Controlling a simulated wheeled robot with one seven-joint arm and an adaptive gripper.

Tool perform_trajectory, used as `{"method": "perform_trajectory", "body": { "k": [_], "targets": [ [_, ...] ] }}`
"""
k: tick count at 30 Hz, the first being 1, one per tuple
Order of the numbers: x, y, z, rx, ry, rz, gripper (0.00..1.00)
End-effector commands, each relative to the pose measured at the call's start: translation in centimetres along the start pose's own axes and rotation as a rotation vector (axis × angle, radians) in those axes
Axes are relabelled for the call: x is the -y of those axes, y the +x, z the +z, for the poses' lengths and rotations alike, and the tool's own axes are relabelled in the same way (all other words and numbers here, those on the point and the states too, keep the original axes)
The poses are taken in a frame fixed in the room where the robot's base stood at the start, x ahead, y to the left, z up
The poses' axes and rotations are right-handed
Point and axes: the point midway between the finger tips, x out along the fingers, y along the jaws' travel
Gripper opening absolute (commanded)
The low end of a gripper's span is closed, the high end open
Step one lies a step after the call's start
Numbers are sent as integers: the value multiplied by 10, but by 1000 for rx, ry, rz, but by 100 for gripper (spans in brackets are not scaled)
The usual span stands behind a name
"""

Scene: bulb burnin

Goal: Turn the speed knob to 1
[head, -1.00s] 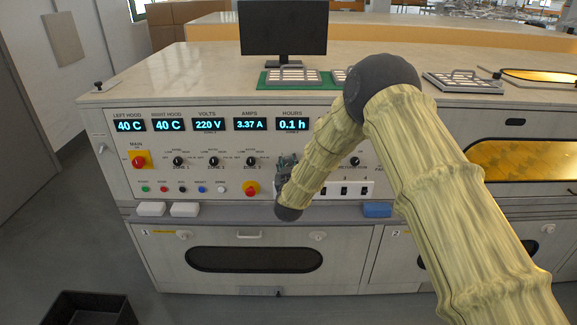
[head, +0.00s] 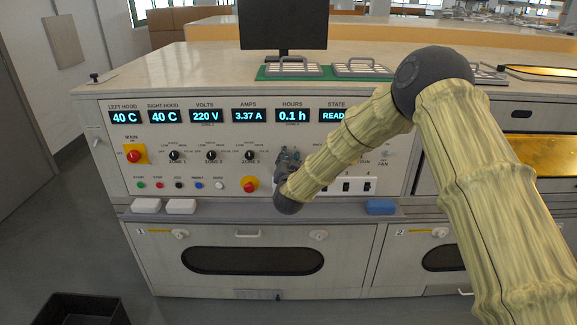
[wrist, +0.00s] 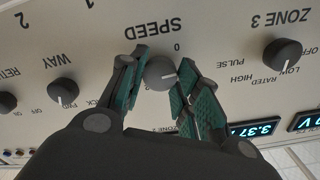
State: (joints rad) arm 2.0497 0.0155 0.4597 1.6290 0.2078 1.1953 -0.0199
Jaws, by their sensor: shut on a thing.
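The speed knob (wrist: 161,73) is a dark round knob with a pale pointer line, below the upside-down SPEED label in the wrist view. Its pointer faces roughly right in that picture; a 0 mark is printed near it, and the other marks are partly hidden by the fingers. My gripper (wrist: 160,82) is shut on the knob, with green-padded fingers on its left and right sides. In the head view my gripper (head: 286,162) is at the panel, right of the ZONE 3 knob (head: 250,156), and hides the speed knob.
The ZONE 3 knob also shows in the wrist view (wrist: 283,55), right of the fingers. The WAY knob (wrist: 63,91) is on the left. A red emergency button (head: 250,185) sits just left below my gripper.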

Motion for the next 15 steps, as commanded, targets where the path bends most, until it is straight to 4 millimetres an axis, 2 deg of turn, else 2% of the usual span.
{"method": "perform_trajectory", "body": {
  "k": [15],
  "targets": [
    [-4,0,4,0,489,2,8]
  ]
}}
